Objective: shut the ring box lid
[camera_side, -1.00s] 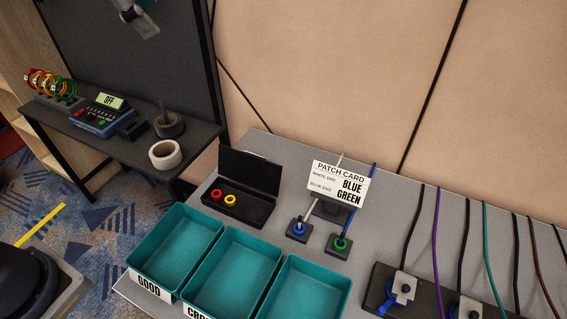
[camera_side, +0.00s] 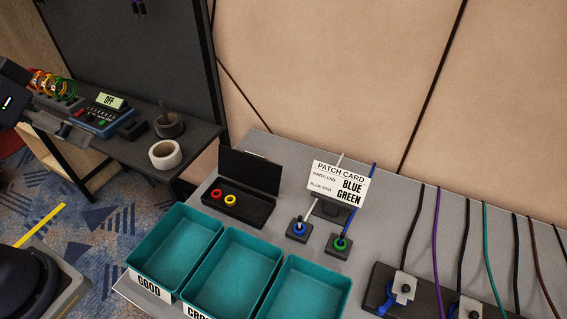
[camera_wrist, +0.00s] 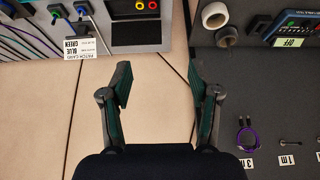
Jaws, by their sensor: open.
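The ring box (camera_side: 262,212) is a flat black case on the grey bench, behind the teal bins. Its lid (camera_side: 250,166) stands open, roughly upright at the back edge. A red ring (camera_side: 216,194) and a yellow ring (camera_side: 230,200) sit in its left part. The wrist view shows the rings and part of the box at the top edge, with the lid (camera_wrist: 137,33) below them. My gripper (camera_wrist: 160,72) is open and empty, fingers wide apart and clear of the box. In the side view my arm's end shows at the left edge, far left of the box.
Teal bins (camera_side: 178,208) stand in front of the box. A patch card (camera_side: 338,183) and two connector blocks (camera_side: 299,230) stand to its right. The left shelf holds white tape (camera_side: 165,154) and a blue tester (camera_side: 102,116). Bench space behind the lid looks narrow.

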